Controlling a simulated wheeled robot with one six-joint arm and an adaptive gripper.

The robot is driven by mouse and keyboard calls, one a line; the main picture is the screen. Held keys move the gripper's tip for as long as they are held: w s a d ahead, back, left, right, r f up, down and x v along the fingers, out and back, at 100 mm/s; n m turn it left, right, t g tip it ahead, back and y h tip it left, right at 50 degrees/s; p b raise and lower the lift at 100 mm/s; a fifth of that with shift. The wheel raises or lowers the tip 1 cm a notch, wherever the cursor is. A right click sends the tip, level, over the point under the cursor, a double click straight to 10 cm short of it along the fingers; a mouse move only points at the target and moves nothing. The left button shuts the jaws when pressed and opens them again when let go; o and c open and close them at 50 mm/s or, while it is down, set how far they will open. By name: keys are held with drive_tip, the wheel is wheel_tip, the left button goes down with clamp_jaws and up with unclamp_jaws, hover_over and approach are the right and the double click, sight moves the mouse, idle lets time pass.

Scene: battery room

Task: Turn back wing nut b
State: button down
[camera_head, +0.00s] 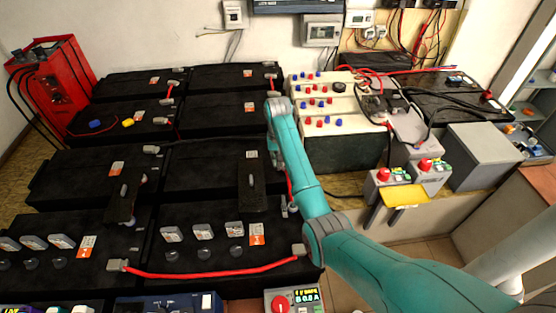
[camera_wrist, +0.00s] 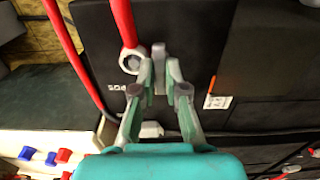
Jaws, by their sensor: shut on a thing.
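In the wrist view my gripper (camera_wrist: 160,68) reaches over a black battery (camera_wrist: 205,40), its two fingers closed on a small grey upright piece, which I take to be wing nut b (camera_wrist: 159,53). The fingers cover most of the nut, so its turn angle is hard to read. A ring-shaped cable lug (camera_wrist: 131,61) on a thick red cable (camera_wrist: 122,20) lies just left of the fingertips. In the head view my arm hides the fingertips and the nut.
Several black batteries (camera_head: 205,135) fill the bench in rows. A red cable (camera_head: 210,273) bridges two front terminals. White-topped cells with red and blue caps (camera_head: 318,90) stand right of my arm. A grey box (camera_head: 482,157) stands farther right.

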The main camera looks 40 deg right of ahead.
drive_tip(key=c, duration=1.2)
unclamp_jaws()
